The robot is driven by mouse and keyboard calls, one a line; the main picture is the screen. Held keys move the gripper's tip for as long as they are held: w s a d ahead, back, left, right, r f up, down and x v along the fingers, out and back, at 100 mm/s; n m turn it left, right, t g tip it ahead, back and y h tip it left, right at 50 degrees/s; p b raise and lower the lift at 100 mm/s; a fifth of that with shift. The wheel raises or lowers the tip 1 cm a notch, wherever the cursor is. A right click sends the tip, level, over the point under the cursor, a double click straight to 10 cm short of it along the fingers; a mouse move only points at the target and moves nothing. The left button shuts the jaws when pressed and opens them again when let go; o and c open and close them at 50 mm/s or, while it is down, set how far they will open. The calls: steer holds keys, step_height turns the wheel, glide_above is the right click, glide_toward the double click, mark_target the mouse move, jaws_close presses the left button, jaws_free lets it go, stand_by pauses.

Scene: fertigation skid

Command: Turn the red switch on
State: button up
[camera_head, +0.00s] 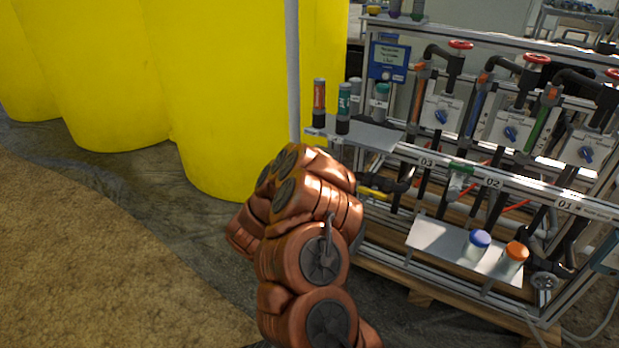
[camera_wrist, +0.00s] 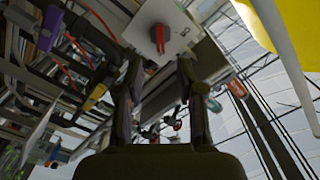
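The red switch (camera_wrist: 158,37) is a small red knob on the face of a pale grey box. It shows in the wrist view at top centre, beyond my fingertips. My gripper (camera_wrist: 160,68) is open, with one dark finger on each side of the picture's middle and nothing between them. The switch appears ahead of the gap and apart from the fingers. In the head view I cannot make out the red switch, and my copper-coloured arm hides the gripper.
The skid carries grey boxes with blue knobs (camera_head: 510,133), red handwheels (camera_head: 537,58) and pipes. Bottles (camera_head: 343,108) stand on the near upper shelf (camera_head: 372,136); capped jars (camera_head: 479,244) stand on a lower one. Large yellow tanks (camera_head: 215,90) stand at left. Brown ground at lower left is clear.

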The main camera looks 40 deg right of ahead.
steer(key=v, duration=0.3)
stand_by(0.6)
